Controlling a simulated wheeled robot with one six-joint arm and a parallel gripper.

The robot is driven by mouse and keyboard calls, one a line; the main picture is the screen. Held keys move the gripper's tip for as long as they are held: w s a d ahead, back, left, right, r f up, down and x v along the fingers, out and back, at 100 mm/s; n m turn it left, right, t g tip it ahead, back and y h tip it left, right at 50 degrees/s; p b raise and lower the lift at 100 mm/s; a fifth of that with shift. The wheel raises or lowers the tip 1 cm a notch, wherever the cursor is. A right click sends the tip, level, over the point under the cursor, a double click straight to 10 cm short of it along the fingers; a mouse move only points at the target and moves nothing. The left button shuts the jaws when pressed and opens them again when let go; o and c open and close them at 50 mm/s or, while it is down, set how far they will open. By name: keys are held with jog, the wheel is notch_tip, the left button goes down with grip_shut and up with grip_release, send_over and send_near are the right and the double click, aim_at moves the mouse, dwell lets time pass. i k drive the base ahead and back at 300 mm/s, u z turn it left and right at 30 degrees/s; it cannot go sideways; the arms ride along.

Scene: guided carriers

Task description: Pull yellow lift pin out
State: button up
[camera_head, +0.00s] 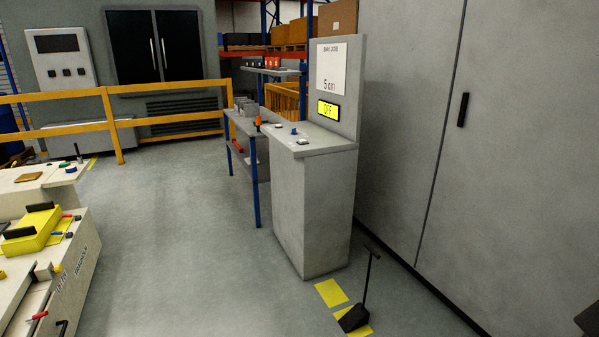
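A pale low carrier (84,262) stands at the lower left, partly cut off by the picture edge. A small yellow knob (58,268) sits on its near top edge and may be the lift pin. Another small yellow spot (2,275) shows at the left edge. I cannot tell for sure which one is the lift pin. A yellow block with black handles (36,228) lies on top of the carrier. A red-handled part (37,316) shows at the carrier's near side. My gripper is not in view.
A grey console (322,215) stands in the middle, with a "5 cm" job sheet (331,68) and a yellow "OFF" display (328,110). A black long-handled pan (354,317) stands on floor markings at its right. A yellow railing (112,125) runs behind. The floor between carrier and console is clear.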

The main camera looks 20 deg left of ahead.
aim_at(57, 268)
jog(key=u, duration=1.05)
jog(key=i, duration=1.05)
jog(key=u, duration=1.1)
jog(key=i, duration=1.3)
jog(key=z, duration=1.05)
jog(key=i, duration=1.3)
jog(key=u, duration=1)
jog(key=i, duration=0.5)
jog(key=u, duration=0.6)
